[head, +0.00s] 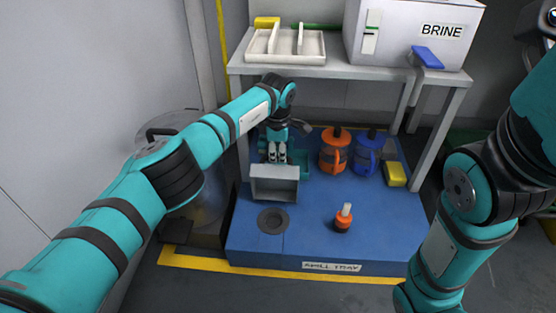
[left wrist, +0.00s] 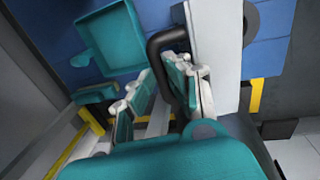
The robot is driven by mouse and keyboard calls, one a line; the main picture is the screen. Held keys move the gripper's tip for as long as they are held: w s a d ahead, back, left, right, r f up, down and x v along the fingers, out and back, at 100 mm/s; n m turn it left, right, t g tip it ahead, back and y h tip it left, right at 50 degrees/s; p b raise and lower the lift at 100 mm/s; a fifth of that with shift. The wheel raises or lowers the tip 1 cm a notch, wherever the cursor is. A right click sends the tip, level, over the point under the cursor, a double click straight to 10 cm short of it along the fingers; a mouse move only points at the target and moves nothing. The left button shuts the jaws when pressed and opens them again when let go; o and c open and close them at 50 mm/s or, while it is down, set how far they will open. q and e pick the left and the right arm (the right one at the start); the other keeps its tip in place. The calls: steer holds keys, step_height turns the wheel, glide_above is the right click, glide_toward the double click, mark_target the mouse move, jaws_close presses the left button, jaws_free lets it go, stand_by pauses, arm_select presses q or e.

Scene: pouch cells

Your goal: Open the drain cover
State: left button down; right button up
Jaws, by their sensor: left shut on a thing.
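The drain cover is a grey plate (head: 274,184) standing tilted up from the blue spill tray (head: 335,248). A dark round drain opening (head: 273,221) shows in the tray just in front of it. My left gripper (head: 278,157) is behind the plate's upper edge, pointing down. In the left wrist view the grey cover (left wrist: 214,45) shows edge-on with a black handle (left wrist: 165,42). There my left gripper (left wrist: 165,75) is shut on that handle. The drain opening (left wrist: 250,20) lies to its right. My right arm is in the head view, but its gripper is not.
A teal scoop-like thing (left wrist: 108,38) lies near the left gripper. Orange (head: 334,150) and blue (head: 367,155) jugs, a yellow block (head: 395,174) and an orange-based bottle (head: 343,218) stand on the tray. The bench (head: 350,66) overhangs behind. The tray's front middle is clear.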

arm_select(q)
steer(key=shift+w+f, duration=0.1)
stand_by(0.4)
steer(key=c, duration=1.3)
jaws_free()
steer(key=r, duration=0.4)
steer(key=s+r, duration=0.1)
steer(key=r, duration=0.3)
steer(key=s+r, duration=0.1)
steer(key=r, duration=0.2)
steer(key=shift+r, duration=0.4)
steer(key=shift+c, duration=0.4)
